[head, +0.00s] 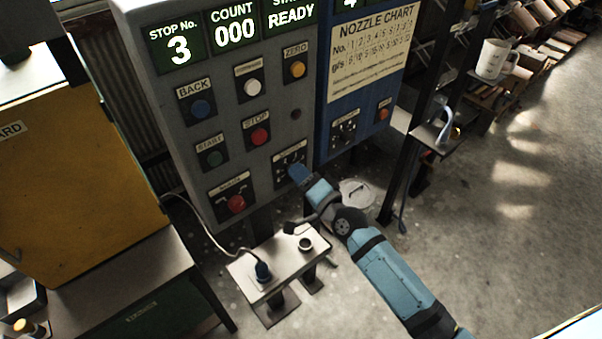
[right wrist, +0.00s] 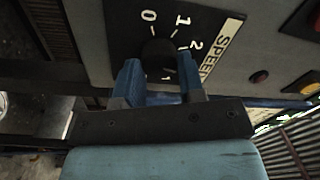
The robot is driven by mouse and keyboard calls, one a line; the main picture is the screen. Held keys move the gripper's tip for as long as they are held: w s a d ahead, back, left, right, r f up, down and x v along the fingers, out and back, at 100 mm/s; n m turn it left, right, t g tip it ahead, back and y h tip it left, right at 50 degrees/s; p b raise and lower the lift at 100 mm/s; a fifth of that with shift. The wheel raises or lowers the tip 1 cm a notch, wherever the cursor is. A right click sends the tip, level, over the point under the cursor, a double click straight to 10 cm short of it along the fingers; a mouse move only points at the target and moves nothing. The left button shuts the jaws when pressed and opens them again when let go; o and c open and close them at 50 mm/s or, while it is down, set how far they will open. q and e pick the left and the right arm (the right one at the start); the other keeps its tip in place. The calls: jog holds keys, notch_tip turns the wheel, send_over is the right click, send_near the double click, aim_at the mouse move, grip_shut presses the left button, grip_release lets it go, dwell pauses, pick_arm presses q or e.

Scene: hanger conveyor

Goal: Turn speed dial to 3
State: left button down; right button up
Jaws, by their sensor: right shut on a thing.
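The speed dial is a black knob (right wrist: 158,52) on a black plate in the right wrist view. The white numerals 0, 1 and 2 show around it, with the SPEED label (right wrist: 222,48) alongside. The dial plate (head: 284,168) also shows on the grey panel in the head view, with its knob mostly hidden by my gripper. My right gripper (right wrist: 160,72) has its two blue fingers on either side of the knob and is shut on it; it also shows in the head view (head: 298,173). I cannot tell where the knob points. My left gripper is not in view.
The grey panel carries the BACK (head: 201,108), START (head: 214,157), STOP (head: 259,136) and ZERO (head: 297,69) buttons and a red button (head: 236,203). A blue panel with a nozzle chart (head: 371,52) and another dial (head: 344,133) adjoins it. A small metal stand (head: 285,257) is below.

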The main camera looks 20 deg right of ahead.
jog(key=shift+m, duration=0.9)
jog(key=o, duration=0.9)
jog(key=shift+b+v, duration=1.2)
jog(key=shift+v, duration=5.65)
jog(key=shift+s+f, duration=0.1)
jog(key=shift+f, duration=0.05)
jog(key=s+f+n+g+h+p, duration=0.1)
jog(key=s+f+n+g, duration=0.1)
jog(key=s+f+n, duration=0.2)
jog(key=s+a+f+n+g+h+p, duration=0.1)
jog(key=s+f+n+g, duration=0.1)
jog(key=f+n, duration=0.3)
jog(key=s+a+f+n+g+h+p, duration=0.1)
jog(key=s+f+n+g, duration=0.1)
jog(key=s+f+n, duration=0.3)
jog(key=shift+s+f+g, duration=0.3)
jog(key=shift+s+f, duration=0.05)
jog(key=shift+f, duration=0.35)
